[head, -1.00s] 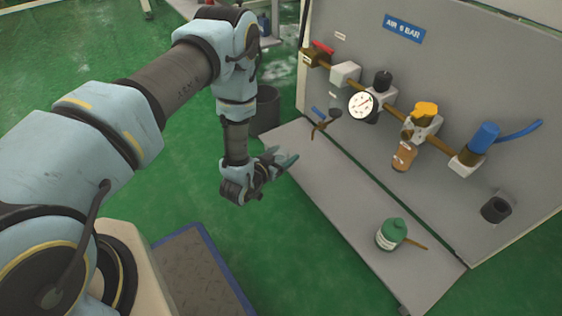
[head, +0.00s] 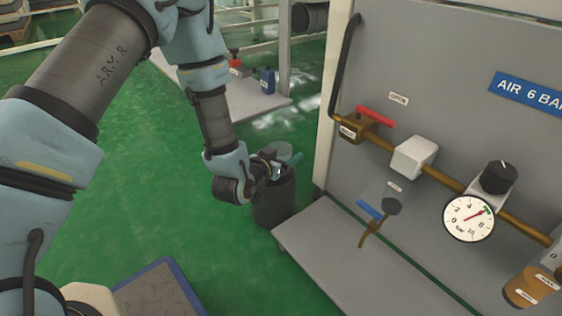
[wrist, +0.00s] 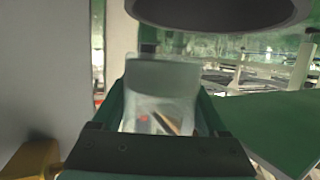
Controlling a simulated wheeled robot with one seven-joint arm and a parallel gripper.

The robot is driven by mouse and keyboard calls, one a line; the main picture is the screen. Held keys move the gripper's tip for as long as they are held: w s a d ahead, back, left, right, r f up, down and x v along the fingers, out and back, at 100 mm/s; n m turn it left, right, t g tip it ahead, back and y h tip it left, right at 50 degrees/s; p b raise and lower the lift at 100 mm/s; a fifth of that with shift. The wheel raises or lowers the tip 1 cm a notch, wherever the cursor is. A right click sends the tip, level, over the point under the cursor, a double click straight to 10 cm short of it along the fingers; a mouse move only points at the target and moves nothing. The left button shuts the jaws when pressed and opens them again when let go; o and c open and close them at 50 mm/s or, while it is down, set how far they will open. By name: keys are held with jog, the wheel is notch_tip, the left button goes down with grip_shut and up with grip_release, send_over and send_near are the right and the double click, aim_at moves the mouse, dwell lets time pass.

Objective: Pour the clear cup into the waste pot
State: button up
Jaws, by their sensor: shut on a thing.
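My gripper (head: 284,165) is shut on the clear cup, which sits between its green fingers in the wrist view. The clear cup (wrist: 163,82) is see-through, with red and brown shapes showing in or through it; I cannot tell its contents. In the head view the cup is too small to make out clearly. The waste pot (head: 276,208) is a dark grey cylinder standing on the floor at the panel's left end. My gripper overlaps its top edge in the head view; I cannot tell if it is directly above the opening.
The grey bench ledge (head: 330,255) runs along the panel, right of the pot. A brass drain valve with a blue handle (head: 369,210) sticks out there. The air panel (head: 440,100) carries a gauge (head: 469,218). A low shelf with a blue can (head: 267,80) stands behind. Green floor is open at left.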

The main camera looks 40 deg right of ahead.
jog(key=shift+w, duration=0.1)
jog(key=shift+f+n, duration=0.2)
jog(key=shift+n, duration=0.1)
jog(key=shift+s+f+n+g+y+p, duration=0.15)
jog(key=shift+s+f+n+g+y, duration=0.1)
jog(key=shift+f+n+g, duration=0.3)
jog(key=shift+s+f+n+g+y+p, duration=0.2)
jog(key=shift+f+n+g, duration=0.2)
jog(key=shift+f, duration=0.2)
jog(key=shift+s+f+n+g, duration=0.25)
jog(key=shift+f+n+g, duration=0.4)
jog(key=shift+f+n, duration=0.15)
jog(key=shift+r+n+g+p, duration=0.25)
jog(key=shift+r+g+p, duration=0.05)
jog(key=shift+p, duration=0.05)
jog(key=r+n+g+p, duration=0.2)
jog(key=n+g, duration=0.1)
jog(key=shift+s+y, duration=0.25)
jog(key=shift+s, duration=0.05)
jog(key=shift+w+r+n+g+p, duration=0.1)
jog(key=shift+r+n+g+p, duration=0.4)
jog(key=shift+p, duration=0.6)
jog(key=shift+w+r+n+g+p, duration=0.2)
jog(key=shift+n+g+p, duration=0.4)
jog(key=shift+n, duration=0.3)
jog(key=shift+w+r+n+g, duration=0.2)
jog(key=shift+r+n+g, duration=0.2)
jog(key=shift+n+g, duration=0.45)
